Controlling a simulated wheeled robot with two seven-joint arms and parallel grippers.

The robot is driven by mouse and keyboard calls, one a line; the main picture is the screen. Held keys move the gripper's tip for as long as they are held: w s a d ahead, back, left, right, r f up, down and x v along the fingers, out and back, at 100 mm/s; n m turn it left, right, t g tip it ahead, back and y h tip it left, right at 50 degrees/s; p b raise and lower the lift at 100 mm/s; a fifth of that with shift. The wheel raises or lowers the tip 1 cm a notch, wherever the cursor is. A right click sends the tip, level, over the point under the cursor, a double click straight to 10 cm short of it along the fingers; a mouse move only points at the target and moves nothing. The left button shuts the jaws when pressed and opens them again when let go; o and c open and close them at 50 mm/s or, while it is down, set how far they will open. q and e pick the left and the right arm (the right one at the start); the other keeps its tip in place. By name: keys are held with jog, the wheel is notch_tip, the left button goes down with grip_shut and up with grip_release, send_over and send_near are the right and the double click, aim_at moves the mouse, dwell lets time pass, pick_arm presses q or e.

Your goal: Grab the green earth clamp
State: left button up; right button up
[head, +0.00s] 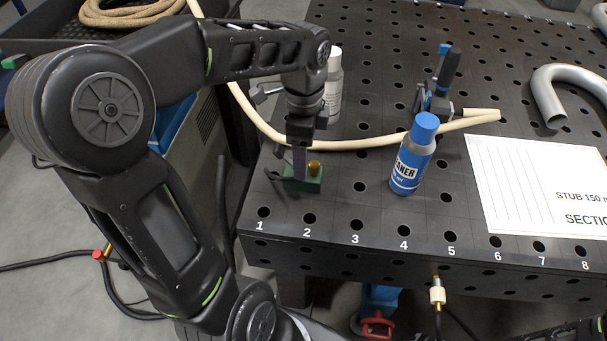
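The green earth clamp (303,184) is a small green block with a brass knob on top. It sits on the black perforated table near its front left corner, behind the hole marked 2. My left gripper (296,168) points down right at the clamp, its fingers overlapping the clamp's left and back part in the head view. Whether the fingers touch or close on the clamp is hidden by the angle. My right gripper is out of view.
A blue-capped cleaner bottle (412,155) stands right of the clamp. A grey-white bottle (333,85) stands behind my gripper. A cream hose (355,144) crosses behind the clamp. A blue-handled clamp (440,85), a white sheet (540,190) and a bent pipe (552,105) lie farther right.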

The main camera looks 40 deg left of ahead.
pick_arm(q)
jog(key=shift+f, duration=0.75)
jog(key=shift+f+p, duration=0.35)
jog(key=shift+f, duration=2.25)
grip_shut()
jog(key=shift+r, duration=0.1)
